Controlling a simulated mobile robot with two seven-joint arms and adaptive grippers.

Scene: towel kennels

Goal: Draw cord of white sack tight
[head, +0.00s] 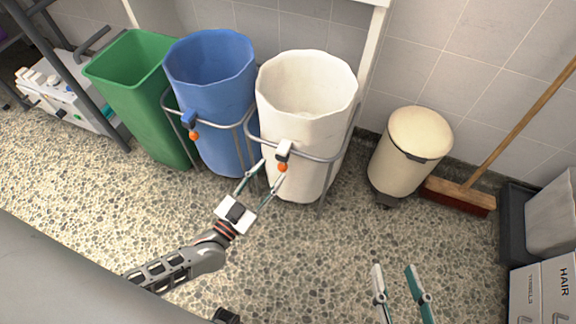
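The white sack (307,100) hangs open in a metal ring frame (295,153) at the middle of the head view. A white cord toggle (284,149) sits at its front, with an orange ball (282,167) just below. My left gripper (272,168) reaches up from the lower left with its fingers apart. Its right fingertip is at or beside the orange ball; I cannot tell whether they touch. My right gripper (397,269) is open and empty above the floor at the lower right, well away from the sack.
A blue sack (212,80) in a similar frame, with its own toggle and orange ball, stands close left. A green bin (140,95) is further left. A cream pedal bin (408,155), a broom (460,193) and boxes (545,290) are right. The floor between is clear.

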